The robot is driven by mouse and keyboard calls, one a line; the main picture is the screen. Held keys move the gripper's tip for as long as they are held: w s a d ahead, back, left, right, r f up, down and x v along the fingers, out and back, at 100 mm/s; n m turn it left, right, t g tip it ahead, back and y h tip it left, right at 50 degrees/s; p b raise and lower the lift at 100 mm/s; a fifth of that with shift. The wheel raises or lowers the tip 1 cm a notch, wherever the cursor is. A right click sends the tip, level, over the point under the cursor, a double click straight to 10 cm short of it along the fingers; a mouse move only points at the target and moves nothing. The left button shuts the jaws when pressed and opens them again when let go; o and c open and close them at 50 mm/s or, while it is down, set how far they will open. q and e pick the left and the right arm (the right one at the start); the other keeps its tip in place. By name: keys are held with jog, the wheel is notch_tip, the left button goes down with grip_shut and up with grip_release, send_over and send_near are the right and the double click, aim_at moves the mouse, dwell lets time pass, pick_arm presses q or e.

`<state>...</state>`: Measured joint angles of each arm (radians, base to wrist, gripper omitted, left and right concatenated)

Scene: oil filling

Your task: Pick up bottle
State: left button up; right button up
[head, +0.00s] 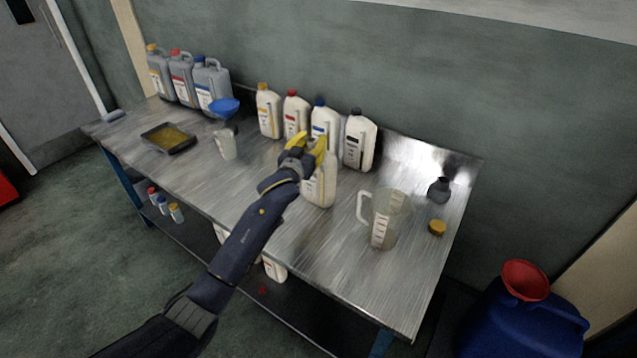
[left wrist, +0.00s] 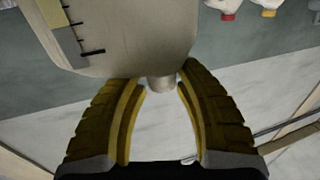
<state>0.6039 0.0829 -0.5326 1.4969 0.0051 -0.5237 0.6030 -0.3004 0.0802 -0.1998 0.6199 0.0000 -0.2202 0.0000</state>
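A white bottle (head: 319,187) is at the middle of the table, in front of the row of bottles. My left gripper (head: 314,150) is at its top, and its yellow fingers hide the neck in the head view. In the left wrist view the bottle's pale body (left wrist: 130,35) fills the upper middle, with its neck between the fingertips (left wrist: 161,88). The fingers are drawn in on either side of the neck and appear shut on it. I cannot tell whether the bottle's base touches the table. My right gripper is out of view.
Several capped white bottles (head: 325,120) stand behind by the wall. A clear measuring jug (head: 385,217), a yellow cap (head: 437,227) and a dark small container (head: 439,190) are to the right. Grey canisters (head: 210,85), a tray (head: 168,138) and a blue funnel (head: 223,106) are left. The front right tabletop is clear.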

pick_arm(q)
jog(key=shift+d+f, duration=0.1)
jog(key=shift+f, duration=0.1)
grip_shut()
jog(key=shift+f, duration=0.1)
jog(key=shift+s, duration=0.1)
jog(key=shift+d, duration=0.1)
notch_tip(320, 180, up, 20)
dwell(1.6)
jog(key=shift+r, duration=0.3)
